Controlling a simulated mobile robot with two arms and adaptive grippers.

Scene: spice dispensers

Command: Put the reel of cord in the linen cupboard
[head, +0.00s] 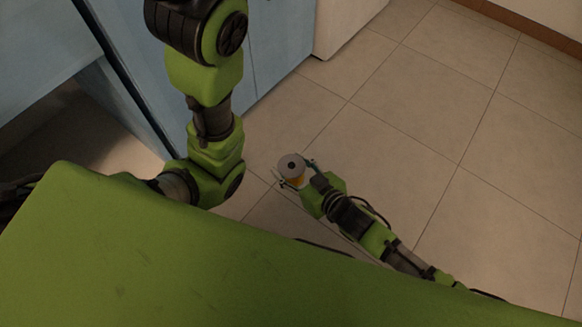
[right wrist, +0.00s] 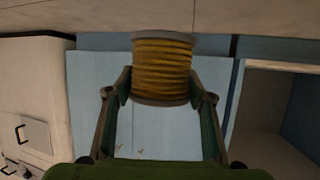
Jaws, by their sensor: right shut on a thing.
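The reel of cord (head: 291,166) has a grey end disc and yellow-orange cord. It is held above the floor in my right gripper (head: 294,180). In the right wrist view the reel (right wrist: 162,68) sits between both fingers of my right gripper (right wrist: 160,90), which are shut on its sides. A light blue cupboard (head: 285,40) stands at the upper left in the head view, with an open, shadowed space at its left. The right wrist view shows its blue panel (right wrist: 90,100) behind the gripper and an open compartment at right. My left gripper is out of view.
A white cabinet (head: 340,22) stands beyond the blue one in the head view. Pale floor tiles (head: 400,120) are clear to the right. My left arm crosses in front of the blue cupboard. A white unit with handles (right wrist: 30,100) shows at left in the right wrist view.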

